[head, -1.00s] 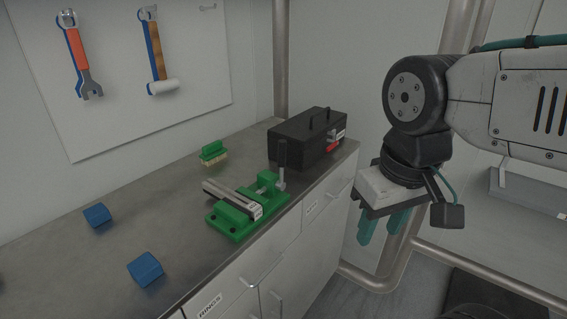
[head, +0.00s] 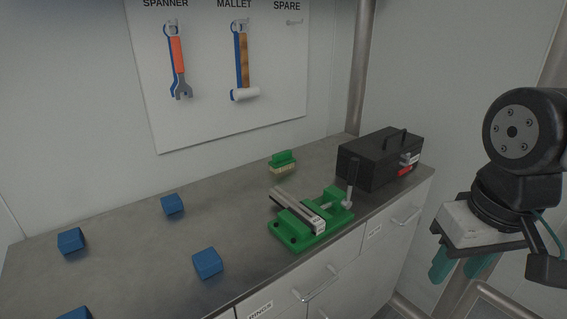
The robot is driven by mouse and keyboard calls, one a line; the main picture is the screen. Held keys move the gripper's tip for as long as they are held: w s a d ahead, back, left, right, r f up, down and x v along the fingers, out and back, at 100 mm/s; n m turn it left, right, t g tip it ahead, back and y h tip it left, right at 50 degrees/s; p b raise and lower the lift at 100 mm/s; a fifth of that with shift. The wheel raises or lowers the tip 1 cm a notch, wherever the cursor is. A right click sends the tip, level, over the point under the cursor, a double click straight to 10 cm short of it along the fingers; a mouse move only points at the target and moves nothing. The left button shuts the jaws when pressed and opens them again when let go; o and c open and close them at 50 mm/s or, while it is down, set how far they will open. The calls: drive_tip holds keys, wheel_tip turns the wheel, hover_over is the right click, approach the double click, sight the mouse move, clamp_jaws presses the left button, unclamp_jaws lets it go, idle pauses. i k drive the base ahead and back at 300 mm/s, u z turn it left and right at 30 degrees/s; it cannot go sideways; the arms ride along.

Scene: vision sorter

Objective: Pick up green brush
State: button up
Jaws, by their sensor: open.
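The green brush (head: 283,161) has a green back and handle and pale bristles. It rests bristles down on the grey worktop, towards the wall and behind the green vise. My gripper (head: 461,266) has two teal fingers that point down and stand apart with nothing between them. It hangs at the right of the head view, in front of the cabinet's right end and well away from the brush.
A green vise (head: 312,222) stands near the worktop's front edge. A black toolbox (head: 378,162) stands at the right end. Several blue blocks (head: 207,263) lie on the left and front of the worktop (head: 130,262). A spanner (head: 178,62) and mallet (head: 241,60) hang on the wall board.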

sight(282, 161)
drive_tip(key=z, duration=1.85)
drive_tip(key=i, duration=1.4)
drive_tip(key=u, duration=2.85)
drive_tip(key=i, duration=0.5)
drive_tip(key=u, duration=0.1)
